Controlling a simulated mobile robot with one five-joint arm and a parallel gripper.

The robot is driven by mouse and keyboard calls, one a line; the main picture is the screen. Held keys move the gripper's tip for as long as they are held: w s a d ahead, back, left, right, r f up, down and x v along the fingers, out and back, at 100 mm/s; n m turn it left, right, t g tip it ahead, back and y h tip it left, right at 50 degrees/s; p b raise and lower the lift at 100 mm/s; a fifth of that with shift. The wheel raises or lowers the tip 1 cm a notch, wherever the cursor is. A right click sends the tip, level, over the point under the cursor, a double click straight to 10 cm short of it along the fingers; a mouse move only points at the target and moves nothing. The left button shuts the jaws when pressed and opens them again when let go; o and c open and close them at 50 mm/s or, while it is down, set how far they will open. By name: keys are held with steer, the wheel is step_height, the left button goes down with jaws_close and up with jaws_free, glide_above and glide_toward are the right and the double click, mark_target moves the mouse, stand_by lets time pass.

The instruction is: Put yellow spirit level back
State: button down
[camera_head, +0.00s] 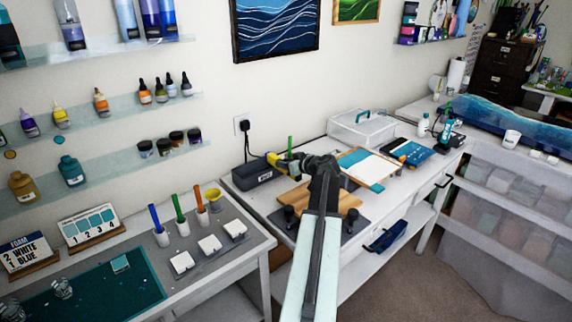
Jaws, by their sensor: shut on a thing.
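The yellow spirit level (284,165) is small in the camera_head view, near the picture's middle. It is held at the end of my arm, over the back part of the white table (372,213). My gripper (298,162) is shut on it. The dark wrist of my arm hides part of the level and of the table behind it. A dark grey box (257,173) stands just left of the level. I cannot tell whether the level touches the box.
A wooden board (294,199) lies under my arm, with dark round knobs beside it. A clear lidded bin (361,128), a white panel (370,166) and a blue tray (408,152) are further right.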

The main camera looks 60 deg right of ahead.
steer(key=shift+f, duration=0.35)
steer(key=c, duration=1.2)
jaws_free()
steer(key=shift+r, duration=0.1)
steer(key=shift+o, duration=0.2)
steer(key=shift+s+a+r+p, duration=0.1)
steer(key=shift+s+r+p, duration=0.1)
steer(key=shift+r+p, duration=0.3)
steer(key=shift+s+a+r+p, duration=0.1)
steer(key=shift+s+r+p, duration=0.1)
steer(key=shift+r+p, duration=0.25)
steer(key=p+v, duration=0.3)
steer(key=v, duration=0.8)
